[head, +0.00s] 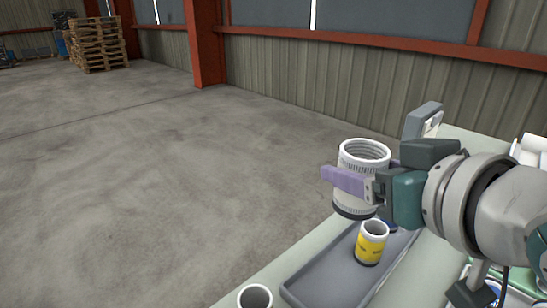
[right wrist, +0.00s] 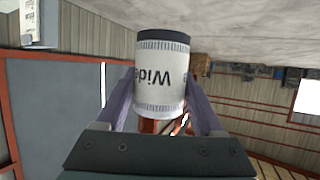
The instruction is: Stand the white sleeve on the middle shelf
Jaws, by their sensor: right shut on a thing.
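The white sleeve (head: 352,199), a hollow cylinder with a ribbed inside and a dark band at its lower end, is held upright in the air in the head view. My right gripper (head: 345,180) is shut on it, its purple fingers on either side. In the right wrist view the sleeve (right wrist: 162,80) sits between the fingers (right wrist: 160,105) and shows dark lettering, upside down in that picture. My left gripper is not in view. The middle shelf is not in view.
Below the sleeve is a pale table (head: 258,278) with a grey tray (head: 325,275). A yellow-and-white cylinder (head: 371,246) stands at the tray. Another open cylinder (head: 254,298) is at the bottom edge. A grey device (head: 422,120) stands at the table's back. Open floor lies to the left.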

